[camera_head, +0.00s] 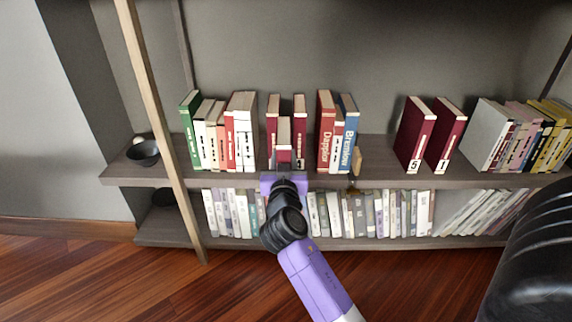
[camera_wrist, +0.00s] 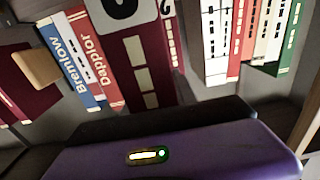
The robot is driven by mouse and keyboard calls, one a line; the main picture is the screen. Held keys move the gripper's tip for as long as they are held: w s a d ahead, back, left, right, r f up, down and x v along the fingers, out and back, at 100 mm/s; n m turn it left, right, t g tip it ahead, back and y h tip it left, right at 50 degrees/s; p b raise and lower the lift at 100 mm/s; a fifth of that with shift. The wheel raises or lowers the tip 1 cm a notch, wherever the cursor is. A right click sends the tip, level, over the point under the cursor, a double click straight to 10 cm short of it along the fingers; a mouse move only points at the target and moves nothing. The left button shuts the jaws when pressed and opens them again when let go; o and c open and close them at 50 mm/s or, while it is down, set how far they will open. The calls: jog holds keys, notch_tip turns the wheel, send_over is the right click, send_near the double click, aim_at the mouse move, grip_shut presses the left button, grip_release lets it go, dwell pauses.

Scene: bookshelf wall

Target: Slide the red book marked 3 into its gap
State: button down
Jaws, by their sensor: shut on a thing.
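In the head view, my gripper (camera_head: 284,178) is at the front of the upper shelf, shut on a dark red book (camera_head: 284,156). The book is upright and sits lower and nearer than its neighbours. It is in line with the space between two taller red books, the left one (camera_head: 272,112) and the right one (camera_head: 300,112). In the wrist view the held book (camera_wrist: 150,55) is large, with cream blocks and a white label cut off at the top, so its number cannot be read fully. The fingertips and the book's depth in the gap are hidden.
The upper shelf (camera_head: 375,176) holds white and green books at left, a red "Dapplor" book (camera_head: 325,128) and blue "Bremlow" book (camera_head: 349,130) at right. A wooden block (camera_head: 357,160) stands beside them. Red books marked 5 (camera_head: 414,135) and 1 (camera_head: 445,135) lean further right.

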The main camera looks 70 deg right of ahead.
jog(key=shift+s+d+r+g, duration=0.2)
jog(key=shift+s+d+g, duration=0.05)
jog(key=shift+g, duration=0.05)
jog(key=shift+a+f+b, duration=0.1)
jog(key=shift+b, duration=0.2)
jog(key=shift+f+b+x, duration=0.25)
jog(key=shift+b+x, duration=0.1)
jog(key=shift+x, duration=0.55)
jog(key=shift+r+p, duration=0.15)
jog(key=shift+p, duration=0.35)
jog(key=p, duration=0.3)
jog(key=shift+d+r, duration=0.15)
jog(key=shift+d, duration=0.05)
jog(key=shift+p, duration=0.6)
jog(key=shift+f+p, duration=0.3)
